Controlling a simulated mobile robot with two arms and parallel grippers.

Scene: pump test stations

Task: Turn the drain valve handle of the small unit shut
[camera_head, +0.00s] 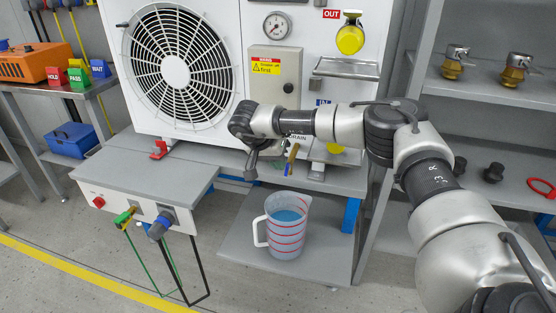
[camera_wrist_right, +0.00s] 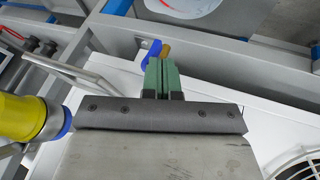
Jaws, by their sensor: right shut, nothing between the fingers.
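The small unit (camera_head: 222,12) is a white cabinet with a round fan grille. Its drain valve, beside the partly covered DRAIN label (camera_head: 298,138), shows a brass part (camera_head: 293,152) and a blue handle (camera_head: 288,170) low on the front. In the right wrist view the blue handle (camera_wrist_right: 152,52) and brass part (camera_wrist_right: 166,49) lie just beyond my fingertips. My right gripper (camera_head: 280,166) is at the valve, its green fingers (camera_wrist_right: 160,75) shut together with nothing between them. I cannot tell whether they touch the handle. My left gripper is not in view.
A measuring jug (camera_head: 285,228) with bluish liquid stands on the low shelf (camera_head: 232,245) below the valve. A grey bench (camera_head: 130,165) with a switch panel is at left. A yellow-capped port (camera_head: 350,38) sits above; shelves with fittings (camera_head: 453,62) are at right.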

